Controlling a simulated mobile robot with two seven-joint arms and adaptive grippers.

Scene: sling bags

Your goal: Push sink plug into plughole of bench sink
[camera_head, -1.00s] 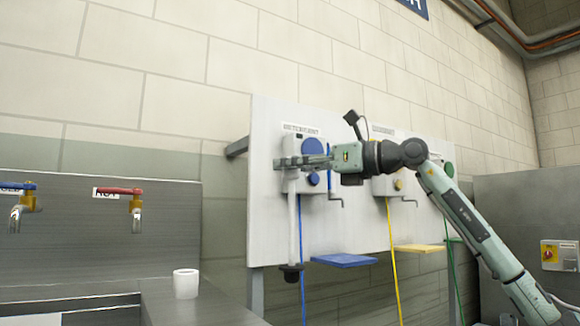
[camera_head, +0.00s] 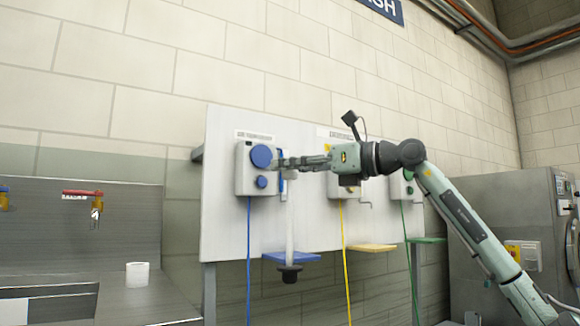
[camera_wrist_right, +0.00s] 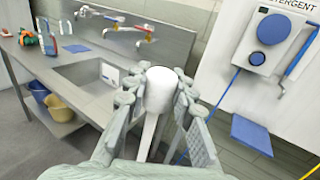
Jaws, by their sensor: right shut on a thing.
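My right gripper (camera_head: 284,163) is shut on the upper end of the sink plug, a long white upright pipe with a black stopper (camera_head: 290,274) at its foot. The plug hangs in the air in front of the wall board, away from the bench. In the right wrist view the fingers (camera_wrist_right: 160,92) close around its white top (camera_wrist_right: 160,84); the black stopper is hidden there. The bench sink (camera_wrist_right: 82,82) lies beyond the fingers to the left in that view. Its plughole cannot be made out. My left gripper is not in view.
The wall board (camera_head: 222,225) carries dispensers and small blue, yellow and green shelves. Bottles, and buckets (camera_wrist_right: 58,107) below the bench, show at left in the wrist view.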

